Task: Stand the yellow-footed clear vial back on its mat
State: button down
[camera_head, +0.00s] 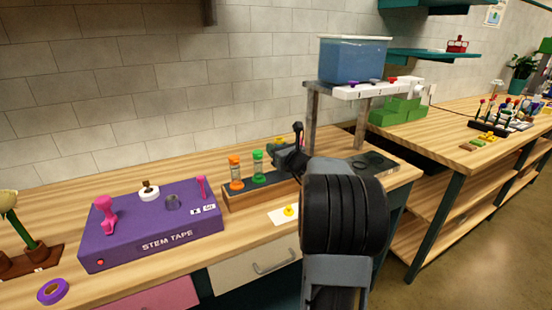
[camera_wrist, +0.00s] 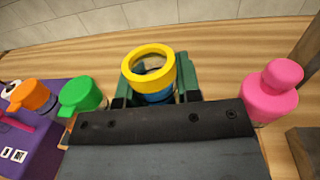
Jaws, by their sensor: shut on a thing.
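My gripper (camera_wrist: 155,92) is shut on the vial. The vial's yellow ring (camera_wrist: 166,73) faces the wrist camera, with a blue band just below it. The vial's clear body and lower end are hidden behind the gripper. In the head view, a bit of yellow (camera_head: 279,139) shows by my gripper (camera_head: 281,147), above the back of the bench; my arm hides much of that area.
A wooden rack (camera_head: 240,202) holds orange-capped (camera_head: 236,173) and green-capped (camera_head: 258,167) vials. A purple STEM TAPE box (camera_head: 150,228) stands left. A pink bottle (camera_wrist: 271,95) stands right of my gripper. A raised shelf with a blue tank (camera_head: 352,60) stands behind.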

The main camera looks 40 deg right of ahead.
jog(key=shift+w+f, duration=0.1)
jog(key=shift+f, duration=1.45)
jog(key=shift+f+b, duration=0.15)
jog(key=shift+b, duration=0.2)
jog(key=c, duration=0.8)
grip_release()
jog(key=shift+r+p, duration=0.25)
jog(key=shift+p, duration=0.05)
jog(key=s+b, duration=0.1)
jog(key=s, duration=1.1)
jog(key=shift+f, duration=0.15)
